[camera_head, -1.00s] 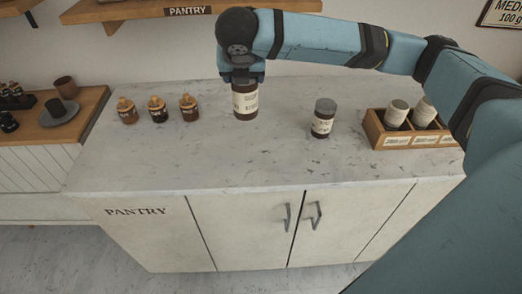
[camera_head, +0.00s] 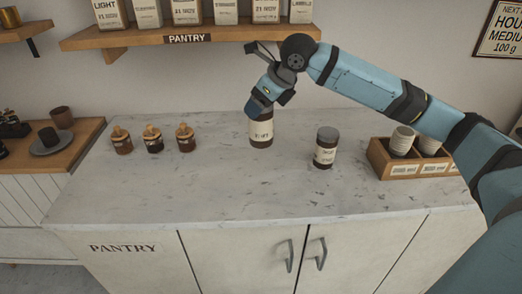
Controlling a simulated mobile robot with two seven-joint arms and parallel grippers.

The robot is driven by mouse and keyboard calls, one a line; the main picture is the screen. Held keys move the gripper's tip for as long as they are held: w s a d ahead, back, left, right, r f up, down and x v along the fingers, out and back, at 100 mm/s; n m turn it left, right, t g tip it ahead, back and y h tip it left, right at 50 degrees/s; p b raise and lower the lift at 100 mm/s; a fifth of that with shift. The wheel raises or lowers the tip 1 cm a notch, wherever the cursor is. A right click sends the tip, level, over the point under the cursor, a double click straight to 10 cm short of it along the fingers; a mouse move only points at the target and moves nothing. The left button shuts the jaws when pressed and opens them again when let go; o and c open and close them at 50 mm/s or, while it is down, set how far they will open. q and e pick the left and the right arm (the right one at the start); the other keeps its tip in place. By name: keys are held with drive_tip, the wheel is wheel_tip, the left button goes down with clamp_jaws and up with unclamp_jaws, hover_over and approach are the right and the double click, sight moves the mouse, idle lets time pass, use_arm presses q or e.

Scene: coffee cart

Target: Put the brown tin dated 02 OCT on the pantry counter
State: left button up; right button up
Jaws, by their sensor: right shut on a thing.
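A brown tin (camera_head: 261,131) with a cream label is in my right gripper (camera_head: 260,108), which is shut on its top. The tin is upright at the marble pantry counter (camera_head: 225,185), near the back middle; I cannot tell whether its base touches the top. Its label print is too small to read. A second brown tin (camera_head: 325,150) with a grey lid and cream label stands on the counter to the right, apart from the held one. Its date is also unreadable. My left gripper is not in view.
Several small corked jars (camera_head: 153,140) stand at the counter's left. A wooden box (camera_head: 395,172) with cups stands at the right. Above the back is a pantry shelf (camera_head: 130,38) with labelled bags. The front middle of the counter is clear.

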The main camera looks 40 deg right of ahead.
sight(272, 131)
wheel_tip(272, 131, down, 12)
drive_tip(key=shift+f+b, duration=0.2)
drive_tip(key=shift+b, duration=0.35)
drive_tip(key=o, duration=1.4)
drive_tip(key=shift+s+r, duration=0.1)
drive_tip(key=shift+r, duration=0.05)
drive_tip(key=shift+s+d+r, duration=0.1)
drive_tip(key=shift+s+r, duration=0.05)
drive_tip(key=shift+r, duration=0.2)
drive_tip(key=p+v, duration=0.1)
drive_tip(key=v, duration=0.8)
drive_tip(key=shift+s+d+r, duration=0.1)
drive_tip(key=shift+d+r, duration=0.05)
drive_tip(key=shift+r, duration=0.05)
drive_tip(key=shift+v, duration=0.8)
